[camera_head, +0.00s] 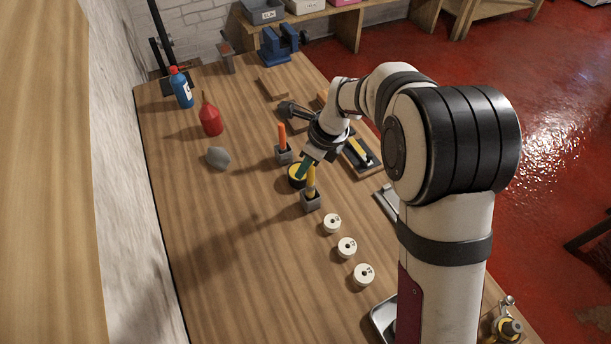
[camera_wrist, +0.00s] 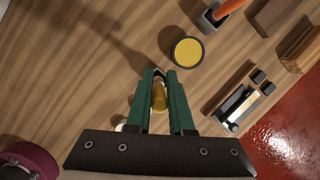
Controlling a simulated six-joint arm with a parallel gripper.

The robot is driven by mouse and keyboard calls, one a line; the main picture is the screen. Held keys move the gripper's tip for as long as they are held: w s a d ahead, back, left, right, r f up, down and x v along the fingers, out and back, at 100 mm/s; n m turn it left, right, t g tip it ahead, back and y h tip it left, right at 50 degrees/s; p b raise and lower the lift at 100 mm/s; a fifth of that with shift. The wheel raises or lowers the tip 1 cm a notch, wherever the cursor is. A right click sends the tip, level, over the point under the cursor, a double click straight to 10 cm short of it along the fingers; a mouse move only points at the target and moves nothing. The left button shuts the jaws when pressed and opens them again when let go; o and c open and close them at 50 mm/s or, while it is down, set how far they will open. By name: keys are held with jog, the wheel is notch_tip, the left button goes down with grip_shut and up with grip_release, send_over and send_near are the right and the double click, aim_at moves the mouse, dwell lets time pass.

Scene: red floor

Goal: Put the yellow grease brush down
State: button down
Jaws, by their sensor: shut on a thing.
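The yellow grease brush (camera_head: 311,182) is upright in the head view, with its lower end at a small grey holder (camera_head: 311,203). I cannot tell how deep it sits in the holder. My gripper (camera_head: 306,168) comes down from the upper right, with its green fingers at the top of the brush handle. In the wrist view, my gripper (camera_wrist: 159,78) is shut on the yellow brush (camera_wrist: 158,98), which shows between the green fingers. The brush's lower part and the holder are hidden there.
A tin with a yellow top (camera_wrist: 187,52) stands close by. An orange-handled brush (camera_head: 282,137) stands in another grey holder behind. Three white discs (camera_head: 347,247) lie in front. A grey lump (camera_head: 218,157) and a red bottle (camera_head: 211,119) are left. The left front table is clear.

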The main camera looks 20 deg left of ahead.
jog(key=shift+f, duration=1.95)
jog(key=shift+f, duration=0.15)
jog(key=c, duration=0.8)
grip_release()
jog(key=w+v, duration=0.1)
jog(key=v, duration=1.1)
jog(key=s+d+r+n, duration=0.3)
jog(key=s+d+r, duration=0.1)
jog(key=s+d, duration=0.2)
jog(key=s+d+n, duration=0.3)
jog(key=s, duration=0.4)
jog(key=s+d+f+n+h, duration=0.1)
jog(key=s+d+n, duration=0.3)
jog(key=s, duration=0.3)
jog(key=s+d+n+h, duration=0.1)
jog(key=s+d+n, duration=0.3)
jog(key=s, duration=0.3)
jog(key=shift+s+d+f+g, duration=0.2)
jog(key=shift+d+g, duration=0.05)
jog(key=shift+g, duration=0.15)
